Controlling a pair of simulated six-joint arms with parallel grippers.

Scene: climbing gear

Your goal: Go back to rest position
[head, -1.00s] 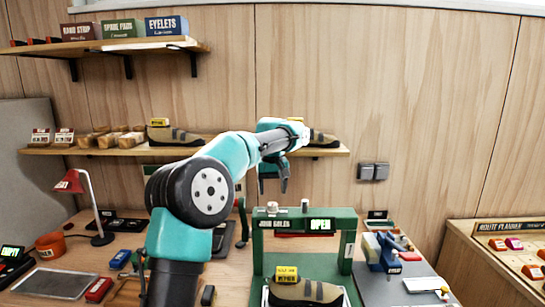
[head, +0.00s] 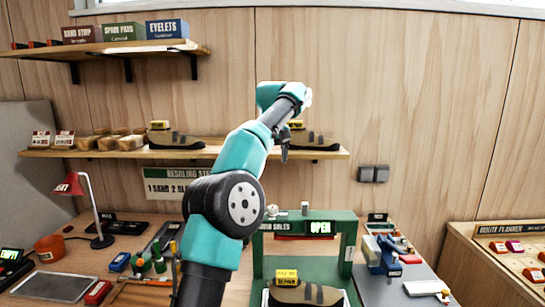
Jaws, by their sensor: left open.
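My left gripper (head: 285,149) is raised in front of the wooden back wall, near the middle shelf. It is open, and its jaws are small and partly hidden against the shoe behind. Nothing shows between its fingers. My left arm reaches up from the bottom of the head view and covers part of the shelf and the bench. My right gripper is not in view.
A green press frame (head: 347,240) with an OPEN display stands on the bench. A climbing shoe (head: 308,293) with a yellow tag sits inside it. Shoes and wooden forms line the middle shelf (head: 60,153). A red lamp (head: 70,184) stands left.

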